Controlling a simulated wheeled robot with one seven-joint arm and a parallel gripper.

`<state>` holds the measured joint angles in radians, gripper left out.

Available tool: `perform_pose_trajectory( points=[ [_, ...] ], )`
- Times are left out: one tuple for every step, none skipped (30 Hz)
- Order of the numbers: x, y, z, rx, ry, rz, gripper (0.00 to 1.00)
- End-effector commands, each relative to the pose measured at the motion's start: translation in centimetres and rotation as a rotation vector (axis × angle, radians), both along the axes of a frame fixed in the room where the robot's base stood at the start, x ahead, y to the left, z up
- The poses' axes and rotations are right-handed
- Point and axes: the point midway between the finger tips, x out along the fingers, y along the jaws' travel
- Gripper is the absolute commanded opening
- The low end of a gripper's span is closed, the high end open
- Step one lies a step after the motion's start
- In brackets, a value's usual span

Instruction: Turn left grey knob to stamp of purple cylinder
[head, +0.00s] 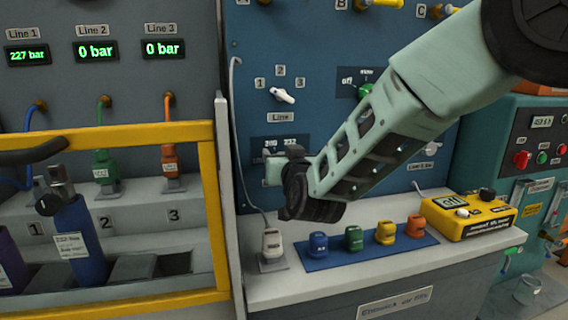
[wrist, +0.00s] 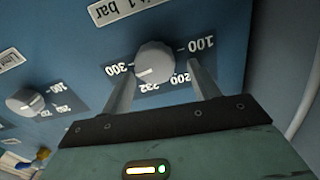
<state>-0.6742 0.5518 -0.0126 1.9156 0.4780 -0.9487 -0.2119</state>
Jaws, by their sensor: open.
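The left grey knob (wrist: 155,62) sits on a dark dial plate marked 100, 200, 232 and 300, with a pale pointer mark on its face. My gripper (wrist: 164,66) is open, its two fingers on either side of this knob; I cannot tell if they touch it. In the head view my gripper (head: 276,170) is at the blue panel's lower left and hides the knob. Only the plate's top (head: 281,143) with 200 and 232 shows there. The purple cylinder (head: 10,262) stands at the far left, partly cut off, its white stamp label too small to read.
Another grey knob (wrist: 25,102) is at the left in the wrist view. A blue cylinder (head: 82,245) stands behind the yellow frame (head: 206,190). Below my arm are a row of coloured plugs (head: 354,237) and a yellow box (head: 468,216). A white cable hangs beside the panel.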

Motion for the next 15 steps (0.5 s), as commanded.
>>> perform_pose_trajectory(
  points=[
    [0.0, 0.0, 1.4, 0.004, -0.004, 0.0, 0.61],
    [0.0, 0.0, 1.9, 0.003, -0.003, 0.0, 0.61],
    [0.0, 0.0, 2.8, 0.003, -0.004, 0.0, 0.61],
    [0.0, 0.0, 3.4, 0.004, -0.003, 0.0, 0.61],
    [0.0, 0.0, 3.9, 0.003, -0.003, 0.001, 0.61],
    [0.0, 0.0, 4.7, 0.003, -0.003, 0.0, 0.61],
    [0.0, 0.0, 5.2, 0.003, -0.002, 0.0, 0.61],
    [0.0, 0.0, 5.7, 0.004, -0.002, 0.0, 0.61],
    [0.0, 0.0, 6.2, 0.002, -0.001, 0.0, 0.61],
    [0.0, 0.0, 6.6, 0.001, -0.001, 0.0, 0.61],
    [0.0, 0.0, 6.9, 0.001, -0.001, 0.0, 0.61],
    [0.0, 0.0, 7.2, 0.001, -0.001, 0.0, 0.61],
    [0.0, 0.0, 7.4, 0.001, -0.001, 0.0, 0.61],
    [0.0, 0.0, 7.6, 0.001, 0.0, 0.0, 0.61],
    [0.0, 0.0, 7.7, 0.001, 0.001, 0.0, 0.61]
  ],
)
